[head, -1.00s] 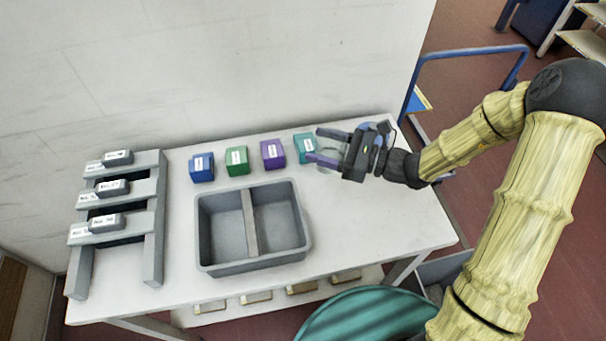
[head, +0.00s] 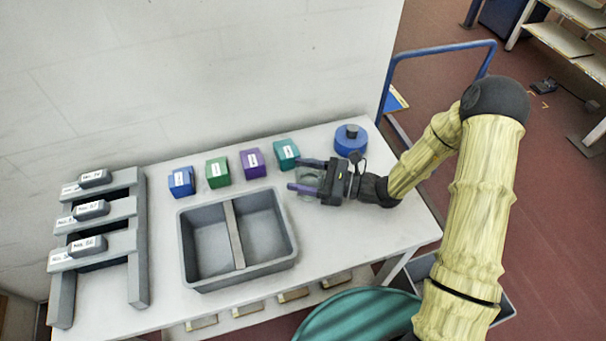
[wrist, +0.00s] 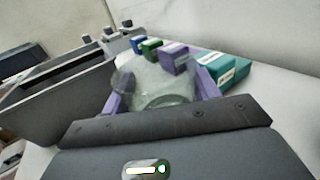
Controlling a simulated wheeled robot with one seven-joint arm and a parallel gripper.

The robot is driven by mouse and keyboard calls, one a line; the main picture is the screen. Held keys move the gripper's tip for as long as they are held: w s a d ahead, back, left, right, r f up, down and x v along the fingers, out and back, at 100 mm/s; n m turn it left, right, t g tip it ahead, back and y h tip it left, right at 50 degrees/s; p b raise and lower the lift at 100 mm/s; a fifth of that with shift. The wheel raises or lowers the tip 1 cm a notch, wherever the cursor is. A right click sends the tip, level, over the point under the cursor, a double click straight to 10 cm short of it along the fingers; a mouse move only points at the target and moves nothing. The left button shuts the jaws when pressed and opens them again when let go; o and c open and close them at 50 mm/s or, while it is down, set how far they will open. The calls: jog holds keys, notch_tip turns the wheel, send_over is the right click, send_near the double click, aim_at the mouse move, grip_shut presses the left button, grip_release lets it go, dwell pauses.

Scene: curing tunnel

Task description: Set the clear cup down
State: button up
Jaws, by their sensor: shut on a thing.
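The clear cup (wrist: 158,85) is between the two purple fingers of my gripper in the wrist view, see-through and hard to outline. In the head view the cup (head: 311,181) shows faintly between the fingertips. My gripper (head: 304,176) is shut on it, low over the right part of the white table (head: 345,244), right of the grey divided bin. I cannot tell whether the cup's base touches the table.
The grey two-compartment bin (head: 186,247) is left of my gripper. Blue (head: 181,182), green (head: 217,172), purple (head: 252,163) and teal (head: 286,154) boxes line the back. A blue round container (head: 350,140) stands behind my gripper. A grey rack (head: 137,270) is at left.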

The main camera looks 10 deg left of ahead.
jog(key=shift+s+f, duration=0.1)
jog(key=shift+f, duration=0.2)
jog(key=o, duration=1.1)
jog(key=shift+r, duration=0.25)
jog(key=shift+d+f, duration=0.1)
jog(key=shift+d, duration=0.25)
jog(key=d+b, duration=0.1)
jog(key=d, duration=1)
jog(key=shift+d, duration=0.15)
